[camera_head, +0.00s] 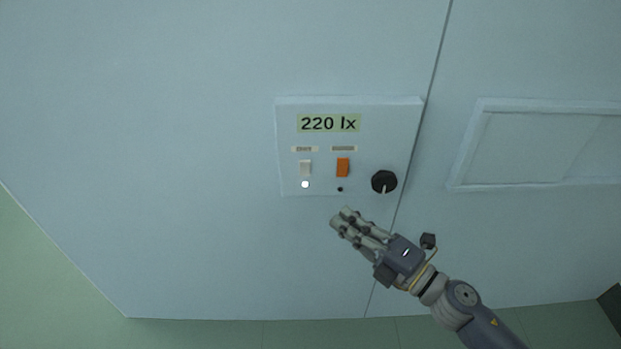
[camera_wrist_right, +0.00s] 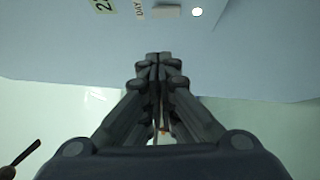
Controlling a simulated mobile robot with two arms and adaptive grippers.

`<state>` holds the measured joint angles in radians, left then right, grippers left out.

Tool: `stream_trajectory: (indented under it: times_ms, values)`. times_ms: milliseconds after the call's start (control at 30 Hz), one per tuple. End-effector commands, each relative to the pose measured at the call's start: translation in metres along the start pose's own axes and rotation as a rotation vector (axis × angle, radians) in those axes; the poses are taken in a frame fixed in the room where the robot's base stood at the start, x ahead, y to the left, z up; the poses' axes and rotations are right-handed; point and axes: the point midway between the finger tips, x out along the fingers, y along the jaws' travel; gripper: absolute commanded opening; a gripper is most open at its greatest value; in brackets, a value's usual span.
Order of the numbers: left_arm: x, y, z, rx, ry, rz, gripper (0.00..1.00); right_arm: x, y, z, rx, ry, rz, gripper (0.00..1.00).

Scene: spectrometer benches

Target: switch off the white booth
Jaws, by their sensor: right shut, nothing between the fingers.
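A control panel (camera_head: 380,113) is mounted on the pale booth wall. Its display (camera_head: 328,123) reads "220 lx". Below the display are a white rocker switch (camera_head: 305,168) and an orange rocker switch (camera_head: 343,167). A lit white lamp (camera_head: 305,184) sits under the white switch, and a dark lamp (camera_head: 340,189) sits under the orange one. A black knob (camera_head: 384,181) is at the panel's lower right. My right gripper (camera_head: 341,217) is shut and empty, just below the panel in the picture. In the right wrist view the white switch (camera_wrist_right: 166,12) lies beyond the closed fingertips (camera_wrist_right: 158,56). My left gripper is out of view.
A framed rectangular panel (camera_head: 525,147) is on the wall to the right, past a vertical seam. Green floor (camera_head: 50,290) shows at the lower left. The wall around the control panel's left side is bare.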

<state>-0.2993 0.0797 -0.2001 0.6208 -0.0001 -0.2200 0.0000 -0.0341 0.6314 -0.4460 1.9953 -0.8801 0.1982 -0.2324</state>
Motion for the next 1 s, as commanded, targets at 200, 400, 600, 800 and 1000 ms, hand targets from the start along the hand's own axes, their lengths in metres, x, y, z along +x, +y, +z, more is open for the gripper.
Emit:
stream_trajectory:
  times_ms: [200, 400, 600, 800, 1000]
  values:
    - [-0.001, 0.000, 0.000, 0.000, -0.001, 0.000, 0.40, 0.001, 0.000, 0.001, 0.003, -0.002, 0.000, 0.00]
    - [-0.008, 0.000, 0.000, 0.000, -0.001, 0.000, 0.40, 0.019, 0.002, 0.002, 0.005, -0.004, 0.002, 0.00]
    - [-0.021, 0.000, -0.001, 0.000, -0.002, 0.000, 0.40, 0.061, 0.004, 0.002, 0.004, -0.003, 0.002, 0.00]
    - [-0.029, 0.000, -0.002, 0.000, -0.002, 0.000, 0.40, 0.103, 0.003, 0.002, 0.005, -0.003, 0.001, 0.00]
    - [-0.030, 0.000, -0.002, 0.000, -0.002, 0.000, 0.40, 0.121, -0.001, 0.022, 0.004, -0.004, -0.001, 0.00]
